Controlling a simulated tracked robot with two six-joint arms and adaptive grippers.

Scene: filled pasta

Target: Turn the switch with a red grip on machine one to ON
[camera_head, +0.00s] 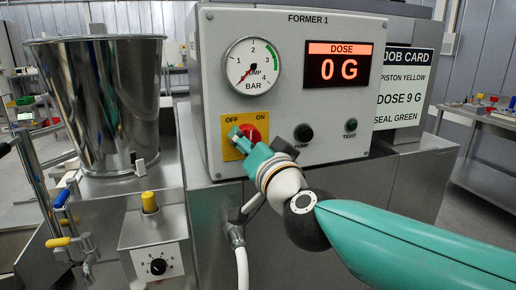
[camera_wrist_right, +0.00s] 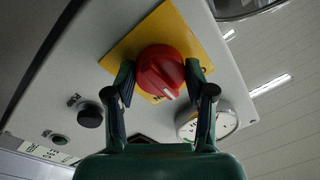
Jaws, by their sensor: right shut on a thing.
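The switch's red grip (camera_head: 251,131) sits on a yellow plate (camera_head: 230,154) on the front of the machine marked FORMER 1. OFF is printed at the plate's upper left, ON at its upper right. My right gripper (camera_head: 242,140) is shut on the red grip and partly hides it in the head view. In the right wrist view the right gripper's fingers (camera_wrist_right: 159,74) stand on either side of the red grip (camera_wrist_right: 160,66). A white mark on the grip points down and slightly right in that view. My left gripper is not in view.
A gauge (camera_head: 251,66) is above the switch. A black PUMP button (camera_head: 303,133) and a TIGHT lamp (camera_head: 351,125) are right of it. The display (camera_head: 338,66) reads 0 G. A job card (camera_head: 402,90) is at right, a steel hopper (camera_head: 100,105) at left.

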